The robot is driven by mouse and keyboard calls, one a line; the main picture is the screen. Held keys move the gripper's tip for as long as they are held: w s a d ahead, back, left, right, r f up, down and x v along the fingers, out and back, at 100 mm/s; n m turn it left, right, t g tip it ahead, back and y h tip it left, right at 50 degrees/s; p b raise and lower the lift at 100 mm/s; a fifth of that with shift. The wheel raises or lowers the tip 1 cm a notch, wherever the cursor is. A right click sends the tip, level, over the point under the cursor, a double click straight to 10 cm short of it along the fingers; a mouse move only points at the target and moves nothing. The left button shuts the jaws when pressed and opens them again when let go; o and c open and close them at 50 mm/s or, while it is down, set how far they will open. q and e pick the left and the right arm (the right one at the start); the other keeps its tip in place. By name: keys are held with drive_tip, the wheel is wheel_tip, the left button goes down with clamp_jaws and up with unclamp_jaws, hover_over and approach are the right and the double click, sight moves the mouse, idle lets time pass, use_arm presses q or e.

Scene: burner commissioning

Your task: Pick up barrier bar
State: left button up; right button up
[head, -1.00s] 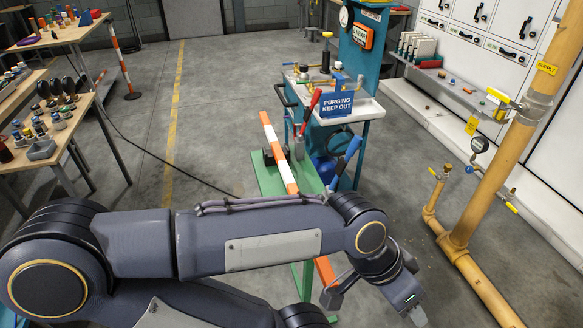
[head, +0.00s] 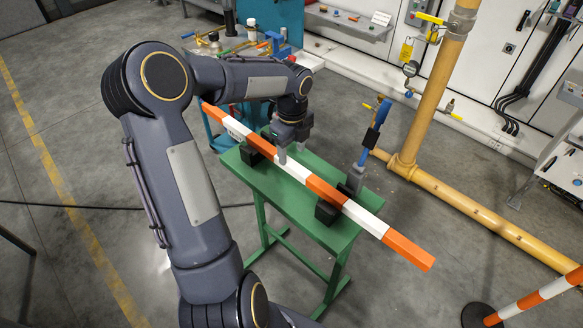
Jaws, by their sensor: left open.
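The barrier bar (head: 292,166), striped orange and white, lies across two black supports on a green bench (head: 308,207) in the head view. My left gripper (head: 292,154) is open and points down over the bar's middle, between the two supports. One finger shows in front of the bar and the other towards its far side. I cannot tell whether they touch it. My right gripper is not in view.
A blue-handled tool (head: 378,124) stands at the bench's right back corner. A yellow pipe (head: 430,90) rises behind it and runs along the floor to the right. A striped post (head: 530,303) on a black base is at bottom right.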

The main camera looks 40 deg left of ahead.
sight(293, 164)
use_arm(q)
wheel_tip(293, 164, down, 6)
drive_tip(key=shift+r, duration=0.25)
drive_tip(key=shift+c, duration=0.2)
drive_tip(key=shift+w, duration=0.1)
clamp_jaws()
